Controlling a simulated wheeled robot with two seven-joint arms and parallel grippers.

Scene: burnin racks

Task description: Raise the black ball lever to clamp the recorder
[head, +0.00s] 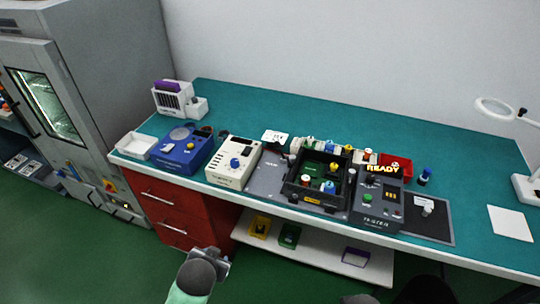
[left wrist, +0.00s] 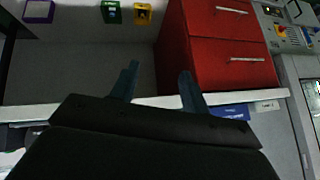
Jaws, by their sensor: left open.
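My left gripper (head: 222,258) is in front of the bench, below its front edge, in the head view. In the left wrist view its two fingers (left wrist: 158,82) stand apart with nothing between them. I cannot tell for sure which thing is the recorder or the black ball lever. A black tray fixture (head: 288,195) with small coloured parts stands mid-bench, beside a dark tester (head: 378,209) with a lit READY sign (head: 383,169). Small dark upright parts show around them, too small to identify. My right gripper is not in view.
A blue device (head: 172,159) and a cream device (head: 225,174) stand left on the teal bench (head: 300,113). A red bin (head: 401,163) is behind the tester. Red drawers (head: 162,211) and a low shelf (head: 325,256) with bins lie beneath. The back of the bench is clear.

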